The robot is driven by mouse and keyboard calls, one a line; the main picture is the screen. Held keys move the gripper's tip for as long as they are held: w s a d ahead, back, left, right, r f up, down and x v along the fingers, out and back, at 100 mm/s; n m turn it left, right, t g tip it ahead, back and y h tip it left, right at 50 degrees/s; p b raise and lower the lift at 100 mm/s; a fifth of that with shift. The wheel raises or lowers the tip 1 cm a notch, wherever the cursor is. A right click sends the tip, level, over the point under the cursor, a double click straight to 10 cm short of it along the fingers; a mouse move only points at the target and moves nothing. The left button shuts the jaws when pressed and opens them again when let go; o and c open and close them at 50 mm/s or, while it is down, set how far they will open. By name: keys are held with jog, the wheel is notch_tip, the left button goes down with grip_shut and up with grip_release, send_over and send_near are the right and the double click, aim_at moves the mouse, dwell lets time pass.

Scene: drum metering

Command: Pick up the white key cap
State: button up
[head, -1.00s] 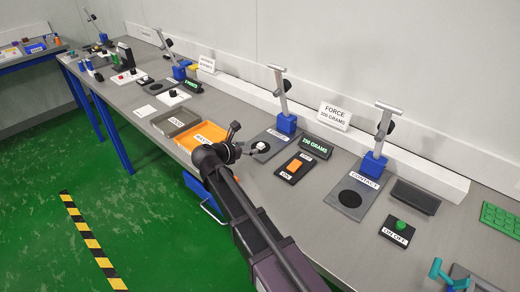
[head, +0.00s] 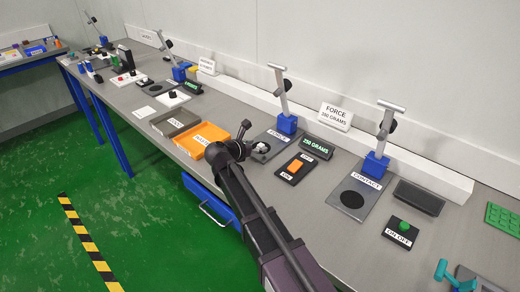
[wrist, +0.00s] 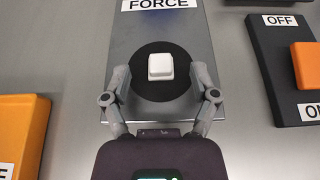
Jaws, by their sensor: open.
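The white key cap (wrist: 161,67) sits on the round black pad (wrist: 163,90) of the force station's grey plate (wrist: 200,40). In the wrist view my gripper (wrist: 160,80) is open, with one finger to the left of the key cap and one to the right. Gaps show between the cap and both fingers. I cannot tell the exact height of the fingertips.
A black switch box with an orange rocker (head: 294,166) stands right of the plate. An orange tray (head: 201,139) and a grey tray (head: 172,122) are on the left. The force stand (head: 284,105) and a 250 GRAMS display (head: 317,145) are behind.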

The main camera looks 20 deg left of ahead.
jog(key=shift+w+d+f, duration=0.2)
jog(key=shift+w, duration=0.3)
jog(key=c, duration=0.9)
jog(key=shift+r, duration=0.15)
notch_tip(320, 180, up, 2)
jog(key=p, duration=0.2)
jog(key=shift+r+p, duration=0.25)
jog(key=shift+p, duration=0.1)
jog(key=s, duration=0.5)
jog(key=s+a+r+p, duration=0.1)
jog(key=s, duration=0.4)
jog(key=s+r+p, duration=0.1)
jog(key=s, duration=0.5)
jog(key=shift+a+r, duration=0.1)
jog(key=shift+a, duration=0.1)
